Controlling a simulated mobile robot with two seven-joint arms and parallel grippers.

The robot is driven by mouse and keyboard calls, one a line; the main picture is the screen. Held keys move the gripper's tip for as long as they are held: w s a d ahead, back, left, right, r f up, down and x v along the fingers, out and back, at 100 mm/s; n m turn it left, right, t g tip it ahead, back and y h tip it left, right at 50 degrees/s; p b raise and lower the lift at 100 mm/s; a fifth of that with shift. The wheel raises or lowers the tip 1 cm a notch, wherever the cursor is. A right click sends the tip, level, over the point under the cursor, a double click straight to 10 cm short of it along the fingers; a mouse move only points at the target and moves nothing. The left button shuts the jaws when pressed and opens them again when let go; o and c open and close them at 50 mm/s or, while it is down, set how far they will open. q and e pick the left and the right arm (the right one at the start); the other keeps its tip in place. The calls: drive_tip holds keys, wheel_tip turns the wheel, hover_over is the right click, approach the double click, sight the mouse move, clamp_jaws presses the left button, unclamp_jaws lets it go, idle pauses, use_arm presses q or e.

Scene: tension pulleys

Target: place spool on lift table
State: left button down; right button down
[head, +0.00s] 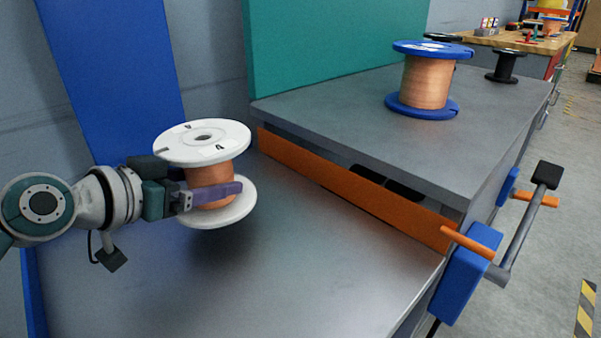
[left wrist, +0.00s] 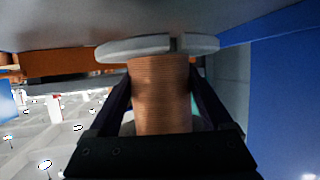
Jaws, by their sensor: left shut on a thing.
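My left gripper (head: 212,195) is shut on a spool with white flanges (head: 205,142) and copper-coloured wire. Its purple fingers lie around the wound middle, and the spool is upright. The spool is over the lower grey table surface (head: 290,270), with a dark shadow beneath it; it looks slightly above the surface, but the gap is hard to judge. In the left wrist view the wire (left wrist: 160,90) sits between the two dark fingers, with a white flange beyond it, close to the grey surface. My right gripper is not in view.
A higher grey tabletop (head: 330,112) with an orange edge strip (head: 350,188) stands to the right. A blue-flanged copper spool (head: 427,82) and a black spool (head: 505,66) stand on it. A blue box with a crank handle (head: 520,225) projects at right. The lower surface's front is clear.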

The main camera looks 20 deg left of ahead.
sight(198, 209)
use_arm(q)
drive_tip(key=shift+w+f+b, duration=0.1)
drive_tip(key=shift+f+b, duration=1.6)
drive_tip(key=shift+f, duration=0.6)
unclamp_jaws()
drive_tip(key=shift+r+p, duration=0.25)
drive_tip(key=shift+p, duration=0.1)
drive_tip(key=p+v, duration=0.3)
drive_tip(key=v, duration=0.7)
drive_tip(key=shift+s+a, duration=0.1)
drive_tip(key=shift+s, duration=0.2)
drive_tip(key=shift+s+a+r, duration=0.1)
drive_tip(key=shift+s+r, duration=0.2)
drive_tip(key=shift+s, duration=0.35)
